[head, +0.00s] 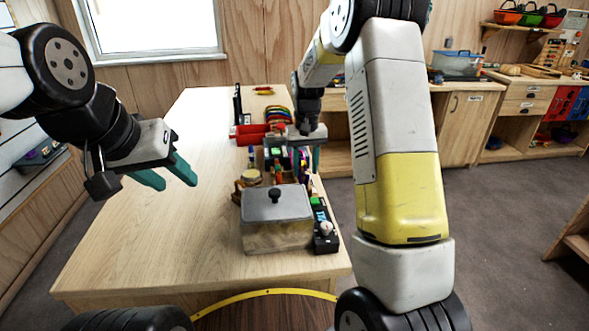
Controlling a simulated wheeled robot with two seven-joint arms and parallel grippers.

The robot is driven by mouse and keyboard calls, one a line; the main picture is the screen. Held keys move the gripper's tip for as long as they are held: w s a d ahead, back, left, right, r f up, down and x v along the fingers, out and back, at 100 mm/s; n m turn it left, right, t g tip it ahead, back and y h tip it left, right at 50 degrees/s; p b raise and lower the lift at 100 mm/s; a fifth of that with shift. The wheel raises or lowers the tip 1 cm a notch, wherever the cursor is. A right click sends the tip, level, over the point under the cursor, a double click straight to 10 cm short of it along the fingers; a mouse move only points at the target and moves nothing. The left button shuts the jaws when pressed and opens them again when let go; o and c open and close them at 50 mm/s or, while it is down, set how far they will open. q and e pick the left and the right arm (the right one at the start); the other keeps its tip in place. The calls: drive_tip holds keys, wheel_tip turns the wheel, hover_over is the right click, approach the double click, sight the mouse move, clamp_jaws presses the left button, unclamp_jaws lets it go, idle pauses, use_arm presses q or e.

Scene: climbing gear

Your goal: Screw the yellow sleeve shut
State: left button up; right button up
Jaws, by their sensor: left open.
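I cannot make out the yellow sleeve; the small coloured gear (300,162) around my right gripper is too small and crowded to tell apart. My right gripper (306,160) points down over this gear behind the metal-lidded box. One teal finger shows at its right side; the rest is hidden among the gear, so its opening and any hold are unclear. My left gripper (177,184) is open and empty, with its two teal fingers apart, above the left part of the wooden table (150,235), well away from the gear.
A box with a grey lid and black knob (276,205) stands near the table's front right. A small black device (325,233) sits beside it. A red object (255,134) and coloured loops (278,115) lie farther back. The table's left half is clear.

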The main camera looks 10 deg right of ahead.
drive_tip(key=shift+d, duration=0.55)
drive_tip(key=shift+r, duration=0.55)
drive_tip(key=shift+a, duration=0.75)
wheel_tip(320, 180, up, 10)
drive_tip(key=shift+f, duration=0.1)
idle(0.3)
